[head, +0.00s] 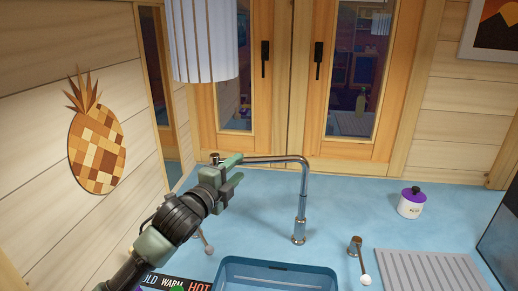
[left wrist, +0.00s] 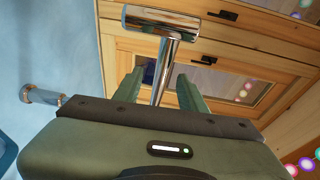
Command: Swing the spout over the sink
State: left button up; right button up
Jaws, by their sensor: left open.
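The chrome spout (head: 270,159) rises from its post (head: 299,225) on the blue counter, bends at the top and reaches left, over the counter behind and left of the sink (head: 335,272). The blue sink basin is at the bottom middle, partly cut off. My left gripper (head: 234,171) is at the spout's free left end. In the left wrist view the green fingers (left wrist: 160,92) are apart, with the chrome tube (left wrist: 163,72) seen between them; I cannot tell whether they touch it. My right gripper is not in view.
A lever with a white knob (head: 361,262) stands right of the sink, another (head: 207,243) beside my left arm. A ribbed drainboard (head: 430,272) and a purple-lidded jar (head: 411,203) are at right. A striped lamp (head: 203,42) hangs above. Wooden windows (head: 355,75) stand behind.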

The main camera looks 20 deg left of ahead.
aim_at(242, 163)
pick_arm(q)
jog(key=shift+w+r, duration=0.1)
jog(key=shift+w, duration=0.3)
jog(key=w+p, duration=0.2)
jog(key=w, duration=0.3)
jog(key=shift+w+d, duration=0.1)
jog(key=shift+w, duration=0.1)
jog(key=shift+w+p, duration=0.35)
jog(key=shift+w, duration=0.2)
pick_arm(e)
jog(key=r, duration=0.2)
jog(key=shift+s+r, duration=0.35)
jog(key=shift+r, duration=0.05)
pick_arm(q)
grip_shut()
jog(key=shift+f, duration=0.2)
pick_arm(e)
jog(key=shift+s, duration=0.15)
